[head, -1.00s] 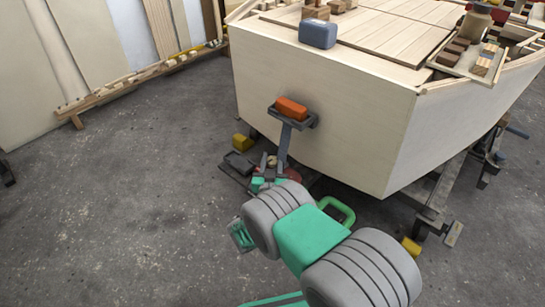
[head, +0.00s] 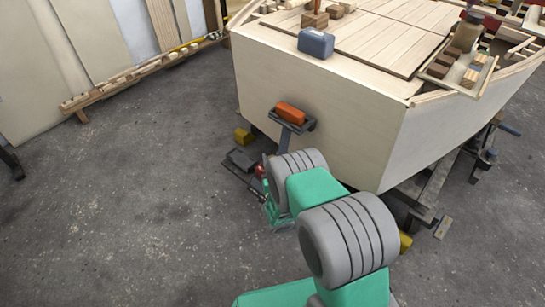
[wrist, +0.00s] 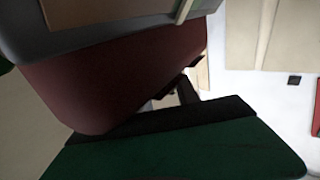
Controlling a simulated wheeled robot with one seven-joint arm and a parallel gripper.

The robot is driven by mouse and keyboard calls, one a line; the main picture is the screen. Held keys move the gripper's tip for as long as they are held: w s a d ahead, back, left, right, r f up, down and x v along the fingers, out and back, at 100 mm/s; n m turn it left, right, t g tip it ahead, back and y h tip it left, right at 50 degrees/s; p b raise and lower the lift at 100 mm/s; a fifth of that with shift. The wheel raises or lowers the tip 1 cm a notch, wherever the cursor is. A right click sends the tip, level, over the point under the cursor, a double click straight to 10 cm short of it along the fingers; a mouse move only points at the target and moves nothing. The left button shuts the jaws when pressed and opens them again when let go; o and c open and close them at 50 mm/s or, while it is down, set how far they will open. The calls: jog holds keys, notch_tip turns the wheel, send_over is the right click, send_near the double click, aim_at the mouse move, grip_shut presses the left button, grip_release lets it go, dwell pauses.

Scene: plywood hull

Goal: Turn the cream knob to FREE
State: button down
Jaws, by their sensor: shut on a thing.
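I cannot make out the cream knob or any FREE mark in either view. My gripper (head: 261,184) is low beside the hull's near corner, mostly hidden by my own arm in the head view. A small red thing (head: 260,171) shows at its tip. In the wrist view a large, shadowed dark red thing (wrist: 120,80) lies against the black pad of my green finger (wrist: 180,150). My gripper is shut, seemingly on this dark red thing. A grey part (wrist: 60,35) with a tan panel (wrist: 105,10) lies above it.
The plywood hull (head: 310,100) stands close behind my gripper. An orange block (head: 291,112) sits on a dark tray on a post (head: 279,147). A blue-grey box (head: 316,42) is on the deck. Yellow blocks (head: 243,135) stand by the hull.

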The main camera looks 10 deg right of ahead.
dwell(0.3)
jog(key=c, duration=0.9)
grip_release()
jog(key=s+b, duration=0.1)
jog(key=s, duration=0.1)
jog(key=s+b, duration=0.1)
jog(key=s, duration=0.1)
jog(key=s+b, duration=0.1)
jog(key=s, duration=0.1)
jog(key=shift+s+f+b, duration=0.25)
jog(key=shift+f+b, duration=0.1)
jog(key=shift+b, duration=0.05)
jog(key=shift+s+r+b, duration=0.15)
jog(key=shift+s+b, duration=0.35)
jog(key=shift+s, duration=0.05)
jog(key=shift+s+r, duration=0.1)
jog(key=shift+r, duration=0.05)
